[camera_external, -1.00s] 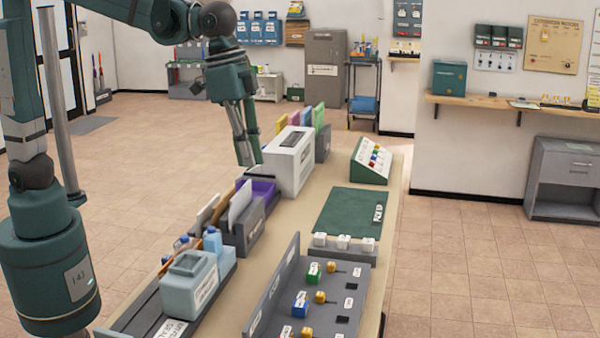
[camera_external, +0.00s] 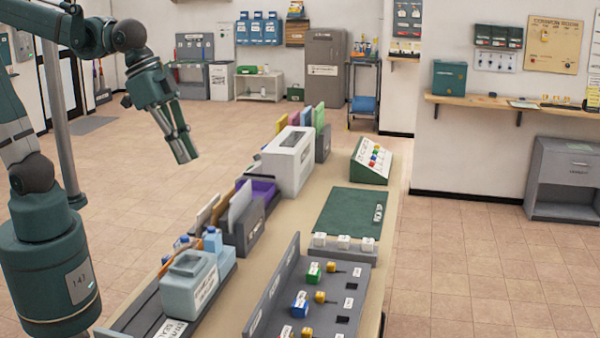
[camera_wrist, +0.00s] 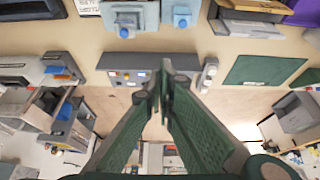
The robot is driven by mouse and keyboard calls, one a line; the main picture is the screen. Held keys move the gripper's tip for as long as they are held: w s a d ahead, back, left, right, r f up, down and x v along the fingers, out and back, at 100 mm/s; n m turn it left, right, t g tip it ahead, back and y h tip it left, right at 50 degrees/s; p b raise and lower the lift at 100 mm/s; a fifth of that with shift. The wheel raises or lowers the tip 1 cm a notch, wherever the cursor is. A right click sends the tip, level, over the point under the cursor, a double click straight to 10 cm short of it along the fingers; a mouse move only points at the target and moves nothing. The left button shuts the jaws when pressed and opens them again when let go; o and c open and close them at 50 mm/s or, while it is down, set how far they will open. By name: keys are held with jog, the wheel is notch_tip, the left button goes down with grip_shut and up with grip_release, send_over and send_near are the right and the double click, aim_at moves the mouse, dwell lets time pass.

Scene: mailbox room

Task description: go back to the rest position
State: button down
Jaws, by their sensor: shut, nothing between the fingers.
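My gripper (camera_external: 186,157) is in the air left of the long table (camera_external: 268,238) in the external view, over bare floor and apart from everything. Its fingers are shut and empty, pointing down and slightly right. In the wrist view my gripper (camera_wrist: 160,85) shows its green fingers meeting at the tips, with nothing between them. My arm reaches in from the left edge.
The table holds a light-blue box (camera_external: 188,284), a grey file holder (camera_external: 243,231), a white box (camera_external: 289,161), a green mat (camera_external: 345,215), a sloped button panel (camera_external: 371,160) and a grey rack (camera_external: 318,295). The floor (camera_external: 130,200) left of the table is clear.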

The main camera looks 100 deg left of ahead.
jog(key=s+f+t, duration=0.2)
jog(key=s+f, duration=0.5)
jog(key=s, duration=0.5)
jog(key=shift+s+a+f+b, duration=0.2)
jog(key=shift+s+b, duration=0.15)
jog(key=shift+b, duration=0.1)
dwell(0.8)
